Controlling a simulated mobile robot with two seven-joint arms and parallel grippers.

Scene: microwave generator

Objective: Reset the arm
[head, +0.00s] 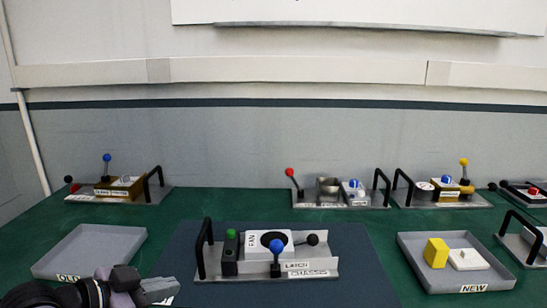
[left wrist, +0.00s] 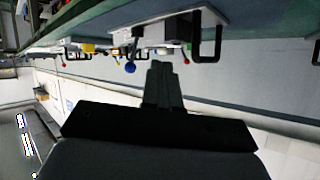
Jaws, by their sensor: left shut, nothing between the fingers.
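My left arm comes in from the lower left of the head view. Its left gripper (head: 168,287) is shut and empty, low in front of the OLD tray (head: 118,242) and left of the centre module. In the left wrist view the same shut fingers (left wrist: 163,75) point up the picture, with nothing between them. That view is turned over, with the table edge and modules along its top. The centre module (head: 262,262) sits on a dark mat. It carries a fan block (head: 255,242), a blue-knobbed lever (head: 276,247) and a black handle. My right gripper does not show.
The NEW tray (head: 415,256) at the right holds a yellow block (head: 436,252) and a white piece (head: 466,259). Several modules with upright levers and black handles stand along the back. The OLD tray is empty. Bare green table lies between the rows.

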